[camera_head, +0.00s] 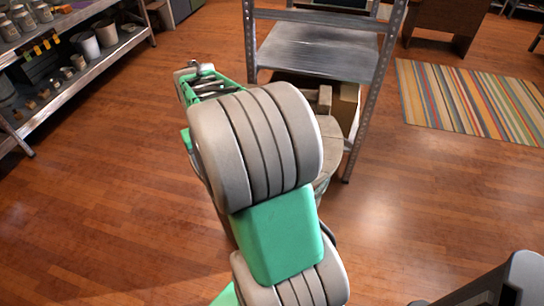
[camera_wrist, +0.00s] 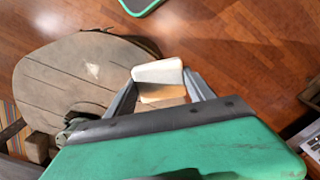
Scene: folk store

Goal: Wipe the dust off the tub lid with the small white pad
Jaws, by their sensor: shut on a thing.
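The tub lid (camera_wrist: 62,88) is a round, grey-brown wooden disc with plank lines, on the left of the wrist view. A small pale patch (camera_wrist: 93,70) shows on it. In the head view only the lid's right part (camera_head: 329,143) shows; my arm hides the rest. My gripper (camera_wrist: 158,82) is shut on the small white pad (camera_wrist: 157,70), held between its fingertips. In the wrist view the pad is just past the lid's right edge, against floor. I cannot tell its height. My arm mostly hides the fingertips in the head view.
A metal shelf rack (camera_head: 322,50) stands close behind the lid. Another shelf (camera_head: 70,80) with pots and jars is at the left. A striped rug (camera_head: 475,100) lies at the right. Wooden floor (camera_head: 110,210) is open at the front left.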

